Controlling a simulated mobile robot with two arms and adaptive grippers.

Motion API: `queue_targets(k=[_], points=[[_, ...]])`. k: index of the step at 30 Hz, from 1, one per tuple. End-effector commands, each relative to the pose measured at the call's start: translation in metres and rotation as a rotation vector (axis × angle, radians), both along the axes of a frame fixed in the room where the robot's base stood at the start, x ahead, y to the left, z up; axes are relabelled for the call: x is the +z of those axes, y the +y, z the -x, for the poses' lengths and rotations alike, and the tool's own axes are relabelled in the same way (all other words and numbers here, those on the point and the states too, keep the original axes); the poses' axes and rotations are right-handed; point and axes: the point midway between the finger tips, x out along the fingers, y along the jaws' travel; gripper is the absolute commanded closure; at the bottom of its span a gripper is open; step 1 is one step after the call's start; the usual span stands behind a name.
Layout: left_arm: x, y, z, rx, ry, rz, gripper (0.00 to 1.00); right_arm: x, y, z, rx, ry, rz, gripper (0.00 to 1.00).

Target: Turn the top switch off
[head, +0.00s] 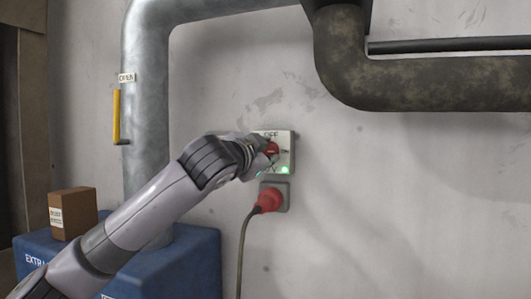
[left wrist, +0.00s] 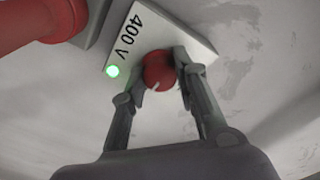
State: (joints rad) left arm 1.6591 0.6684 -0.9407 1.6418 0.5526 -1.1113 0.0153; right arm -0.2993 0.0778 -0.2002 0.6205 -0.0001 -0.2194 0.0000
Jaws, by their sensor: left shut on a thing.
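The switch is a white box (head: 288,141) on the wall, with "OFF" readable along its top in the head view. It has a red round knob (head: 272,149) and a lit green lamp (head: 285,170). In the left wrist view the box (left wrist: 201,47) reads "400 V", the lamp (left wrist: 112,71) glows green, and the knob (left wrist: 159,68) has a pale mark on its rim. My left gripper (head: 265,149) is at the knob, its two fingers (left wrist: 158,75) shut on either side of it. The gripper hides the left part of the box. My right gripper is not in view.
A red plug (head: 268,200) with a hanging cable sits in a grey socket (head: 283,192) just below the switch. A grey pipe (head: 146,100) with a yellow handle (head: 116,116) stands left. A dark pipe (head: 390,85) runs above right. A cardboard box (head: 80,212) rests on a blue container (head: 190,265).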

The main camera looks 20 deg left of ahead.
Motion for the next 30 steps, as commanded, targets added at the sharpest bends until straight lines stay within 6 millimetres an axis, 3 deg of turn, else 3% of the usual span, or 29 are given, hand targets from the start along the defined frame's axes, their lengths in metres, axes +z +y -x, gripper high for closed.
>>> queue_targets(k=[5,17,30], points=[[0.000,0.000,0.000,-0.001,0.001,0.000,1.00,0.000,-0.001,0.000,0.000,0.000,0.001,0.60],[-0.003,-0.001,0.000,-0.001,0.004,0.085,1.00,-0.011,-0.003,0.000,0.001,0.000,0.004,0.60],[-0.006,-0.002,0.000,-0.004,0.018,0.454,1.00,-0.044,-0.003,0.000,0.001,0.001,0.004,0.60]])
